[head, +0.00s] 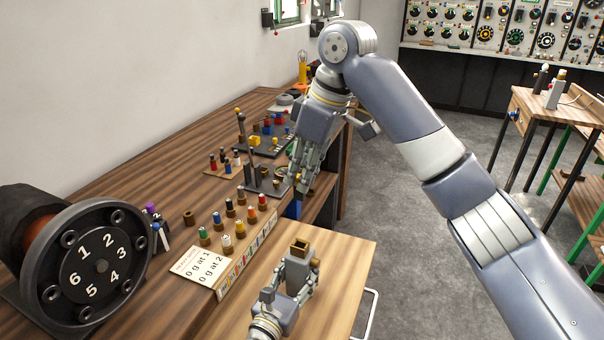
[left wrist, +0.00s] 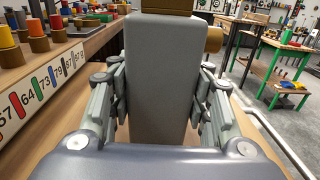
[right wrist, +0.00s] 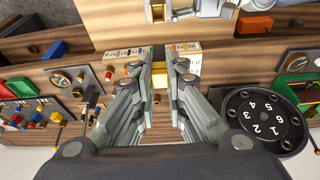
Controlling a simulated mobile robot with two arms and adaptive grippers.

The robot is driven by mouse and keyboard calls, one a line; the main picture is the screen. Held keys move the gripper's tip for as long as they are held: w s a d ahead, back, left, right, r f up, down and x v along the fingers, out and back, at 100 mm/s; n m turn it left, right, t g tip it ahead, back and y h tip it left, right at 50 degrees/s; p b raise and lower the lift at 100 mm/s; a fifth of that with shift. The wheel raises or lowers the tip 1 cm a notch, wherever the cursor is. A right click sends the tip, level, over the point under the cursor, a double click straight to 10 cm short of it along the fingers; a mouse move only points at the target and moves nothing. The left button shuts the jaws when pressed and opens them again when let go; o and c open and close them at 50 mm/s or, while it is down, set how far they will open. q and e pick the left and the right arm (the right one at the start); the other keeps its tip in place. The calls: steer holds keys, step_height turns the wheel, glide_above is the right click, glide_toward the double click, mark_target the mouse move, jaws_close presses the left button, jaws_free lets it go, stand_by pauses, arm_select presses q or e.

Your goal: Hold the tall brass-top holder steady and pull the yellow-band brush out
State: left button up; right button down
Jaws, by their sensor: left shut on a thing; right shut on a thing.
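The tall grey holder (head: 297,272) with a brass top (head: 299,246) stands upright near the front of the wooden bench. The opening in its top looks dark and empty. My left gripper (head: 288,290) is shut around its body. In the left wrist view the holder (left wrist: 165,80) fills the space between the fingers, with a brass knob (left wrist: 214,40) on its right side. My right gripper (head: 304,188) is above and beyond the holder. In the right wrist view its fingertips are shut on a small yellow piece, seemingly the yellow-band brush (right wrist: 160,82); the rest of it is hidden.
A label rack (head: 247,252) with several coloured caps stands left of the holder. A large dark dynamo with a numbered face (head: 98,262) is at the left. Boards with small parts (head: 265,140) lie farther back. The bench right of the holder is clear.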

arm_select(q)
steer(key=shift+f, duration=0.2)
steer(key=o, duration=1.4)
steer(key=shift+o, duration=0.9)
steer(key=shift+r, duration=0.1)
steer(key=shift+s, duration=0.1)
